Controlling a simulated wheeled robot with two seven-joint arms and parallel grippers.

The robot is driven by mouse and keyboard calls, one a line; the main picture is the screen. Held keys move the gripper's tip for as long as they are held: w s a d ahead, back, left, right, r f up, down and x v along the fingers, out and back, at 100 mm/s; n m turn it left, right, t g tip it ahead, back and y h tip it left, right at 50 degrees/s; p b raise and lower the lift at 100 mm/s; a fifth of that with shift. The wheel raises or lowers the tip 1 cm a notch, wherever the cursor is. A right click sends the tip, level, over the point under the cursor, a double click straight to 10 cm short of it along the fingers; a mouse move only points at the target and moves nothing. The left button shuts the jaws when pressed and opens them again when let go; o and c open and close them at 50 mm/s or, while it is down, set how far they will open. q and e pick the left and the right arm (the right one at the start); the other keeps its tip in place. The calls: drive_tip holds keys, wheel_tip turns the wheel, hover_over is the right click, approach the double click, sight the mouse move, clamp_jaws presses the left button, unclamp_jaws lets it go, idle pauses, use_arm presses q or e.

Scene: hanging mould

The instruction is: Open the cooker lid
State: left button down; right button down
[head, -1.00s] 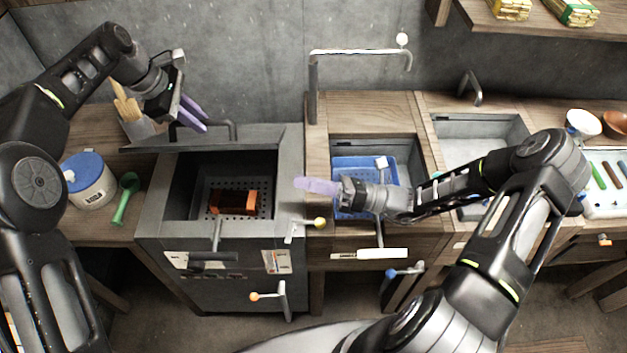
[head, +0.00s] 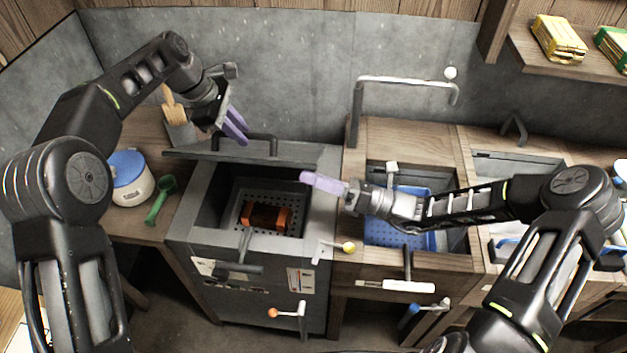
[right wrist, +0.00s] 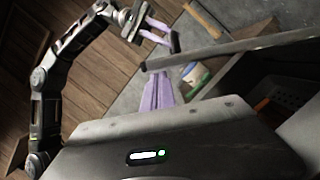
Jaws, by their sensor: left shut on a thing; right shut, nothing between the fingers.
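The cooker (head: 250,280) is a grey metal box at the middle left. Its lid (head: 215,155) stands raised at the back, seen nearly edge-on, and the inside is open to view. A dark bar handle (head: 272,139) is on the lid's far side. My left gripper (head: 236,128) has purple fingers shut on the lid handle; the exact contact is small and partly hidden. The lid edge (right wrist: 220,53) and left gripper (right wrist: 155,30) also show in the right wrist view. My right gripper (head: 310,178) is shut and empty, in front and right of the lid.
An orange-brown block (head: 265,217) lies on the perforated floor inside the cooker. A blue basket (head: 385,232) sits in the basin to the right, below my right arm. A pipe (head: 405,82) rises behind.

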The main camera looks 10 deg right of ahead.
use_arm(q)
drive_tip(key=shift+f, duration=0.2)
use_arm(e)
drive_tip(key=shift+w+d+r, duration=0.15)
drive_tip(key=shift+w+r, duration=0.25)
drive_tip(key=shift+r, duration=0.25)
use_arm(q)
drive_tip(key=shift+f, duration=0.2)
use_arm(e)
drive_tip(key=shift+w+d+r, duration=0.15)
drive_tip(key=shift+w+r, duration=0.15)
drive_tip(key=shift+w, duration=0.05)
use_arm(q)
drive_tip(key=c, duration=1.4)
unclamp_jaws()
drive_tip(key=shift+a, duration=0.1)
drive_tip(key=shift+o, duration=0.2)
drive_tip(key=shift+a+r, duration=0.15)
drive_tip(key=shift+r, duration=0.15)
use_arm(e)
drive_tip(key=shift+w+d, duration=0.1)
drive_tip(key=shift+a, duration=0.2)
drive_tip(key=shift+f, duration=0.1)
use_arm(q)
drive_tip(key=v, duration=0.7)
drive_tip(key=shift+r, duration=0.35)
use_arm(e)
drive_tip(key=shift+f, duration=0.1)
